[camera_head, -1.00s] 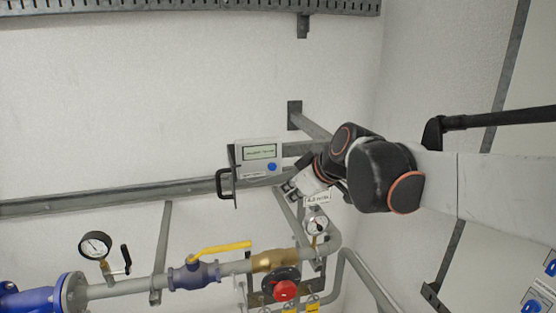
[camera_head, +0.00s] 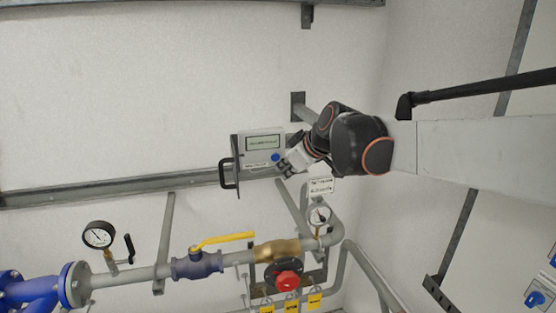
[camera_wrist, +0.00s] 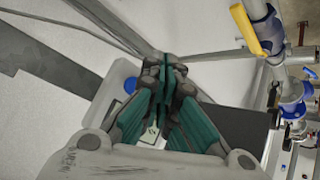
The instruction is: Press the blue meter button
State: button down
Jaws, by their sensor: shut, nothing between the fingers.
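The meter (camera_head: 258,150) is a light grey box with a green display, mounted on the wall rail in the head view. Its round blue button (camera_head: 276,157) is at the lower right of its face. My gripper (camera_head: 287,170) is just right of and slightly below the button, with a small gap between them in this view. In the wrist view my gripper (camera_wrist: 167,68) is shut and empty. The blue button (camera_wrist: 130,85) shows to the left of the fingers there, and the fingers hide part of the meter (camera_wrist: 118,73). I cannot tell the depth gap to it.
A black handle (camera_head: 228,173) sticks out left of the meter. Below run a pipe with a yellow-handled valve (camera_head: 222,239), a red knob (camera_head: 288,281) and pressure gauges (camera_head: 98,235). The wall above the meter is clear.

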jog(key=shift+w+a, duration=0.25)
jog(key=shift+w, duration=0.65)
jog(key=shift+w, duration=0.2)
dwell(0.7)
jog(key=shift+w+a, duration=0.15)
jog(key=shift+w, duration=0.1)
jog(key=shift+w+a, duration=0.1)
jog(key=shift+w, duration=0.25)
dwell(0.8)
jog(key=shift+s, duration=0.2)
jog(key=shift+s+d+b, duration=0.25)
jog(key=shift+s+b, duration=0.05)
jog(key=shift+s, duration=0.35)
jog(key=s, duration=0.2)
jog(key=s+d, duration=0.1)
jog(key=s, duration=0.1)
jog(key=shift+s+d, duration=0.2)
jog(key=shift+s, duration=0.15)
